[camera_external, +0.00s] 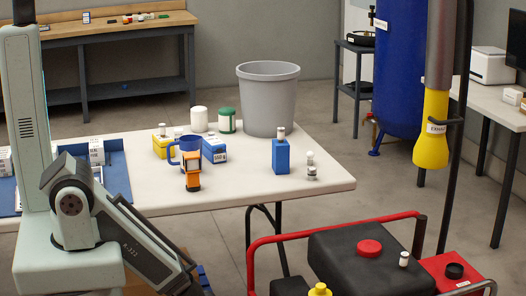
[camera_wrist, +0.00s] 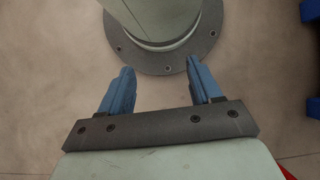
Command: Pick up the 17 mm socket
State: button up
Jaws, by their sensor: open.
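My gripper (camera_wrist: 160,67) shows in the wrist view with its two blue fingers wide apart and nothing between them. In the external view I cannot make out the gripper. No socket can be told for sure as the 17 mm one. Small white-and-metallic cylinders that may be sockets show in the external view. One cylinder (camera_external: 281,133) stands on top of a blue block (camera_external: 281,157) on the white table. Another, two-part piece (camera_external: 311,172) stands on the table just right of that block. A third cylinder (camera_external: 404,259) stands on the black-and-red machine. Their size markings are too small to read.
The white table (camera_external: 250,190) holds a grey bin (camera_external: 268,100), a blue mug (camera_external: 186,152), an orange-and-black item (camera_external: 192,173), boxes and jars. A blue tray (camera_external: 117,175) is at left. The machine's red rail (camera_external: 330,222) rises in front. A yellow-ended hose (camera_external: 432,130) hangs at right.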

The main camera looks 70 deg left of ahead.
jog(key=w+a+r+m+t, duration=0.1)
jog(key=w+a+r+t, duration=0.1)
jog(key=w+r, duration=0.85)
jog(key=w+a+r+m+t, duration=0.25)
jog(key=w+r, duration=0.25)
jog(key=w, duration=1.1)
jog(key=w+a+r+m+t, duration=0.1)
jog(key=w+a+r+t, duration=0.1)
jog(key=w+r, duration=0.8)
jog(key=m, duration=1.5)
send_near(312, 169)
notch_tip(312, 169, down, 10)
jog(key=shift+f, duration=0.25)
jog(key=shift+s, duration=0.1)
grip_shut()
